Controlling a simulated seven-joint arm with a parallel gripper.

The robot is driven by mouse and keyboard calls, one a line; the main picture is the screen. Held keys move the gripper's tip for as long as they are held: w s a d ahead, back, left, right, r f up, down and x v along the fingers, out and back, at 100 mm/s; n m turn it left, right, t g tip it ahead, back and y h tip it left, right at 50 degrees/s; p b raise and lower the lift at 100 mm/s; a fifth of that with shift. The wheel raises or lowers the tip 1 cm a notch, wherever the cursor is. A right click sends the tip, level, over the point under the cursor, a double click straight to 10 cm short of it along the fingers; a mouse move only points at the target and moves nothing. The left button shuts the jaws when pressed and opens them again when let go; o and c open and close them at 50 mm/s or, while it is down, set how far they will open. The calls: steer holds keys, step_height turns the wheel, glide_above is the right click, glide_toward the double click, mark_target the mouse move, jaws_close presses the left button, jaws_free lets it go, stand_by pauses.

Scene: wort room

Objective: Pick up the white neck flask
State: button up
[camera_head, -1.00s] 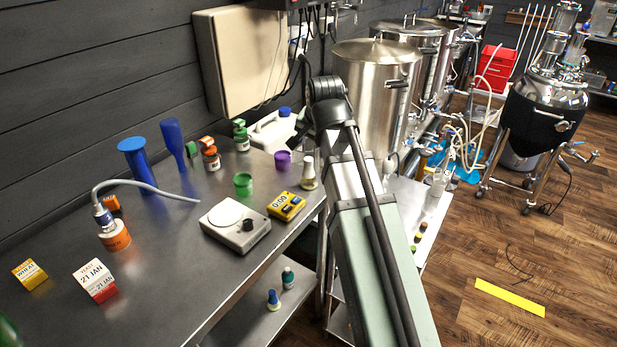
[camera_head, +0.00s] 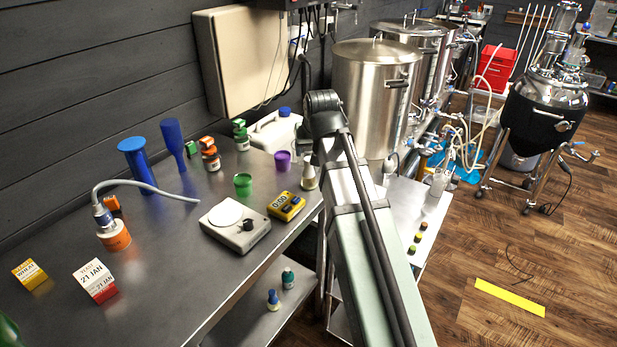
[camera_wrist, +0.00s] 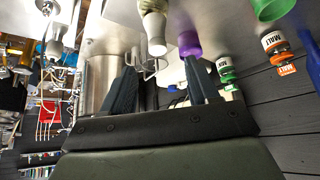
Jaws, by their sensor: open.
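The white neck flask (camera_head: 309,183) stands upright near the right edge of the steel table, with a pale amber body; my wrist hides part of its neck in the head view. In the wrist view, which is upside down, its white neck (camera_wrist: 155,32) points toward my gripper (camera_wrist: 160,66). The two dark fingers are spread wide and empty, and the neck's end lies between their tips in the picture. Whether the neck is at finger depth I cannot tell. My fingers are mostly hidden in the head view.
A purple cup (camera_head: 283,160) stands close beside the flask and shows near one finger in the wrist view (camera_wrist: 189,43). A yellow timer (camera_head: 286,207), a white scale (camera_head: 235,227) and a green cup (camera_head: 243,184) are nearby. A white jug (camera_head: 275,130) stands behind.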

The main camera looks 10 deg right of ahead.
mark_target(308, 160)
steer(key=shift+x, duration=2)
steer(key=shift+f, duration=0.1)
steer(key=shift+d+x, duration=0.2)
steer(key=shift+x, duration=2.3)
jaws_close()
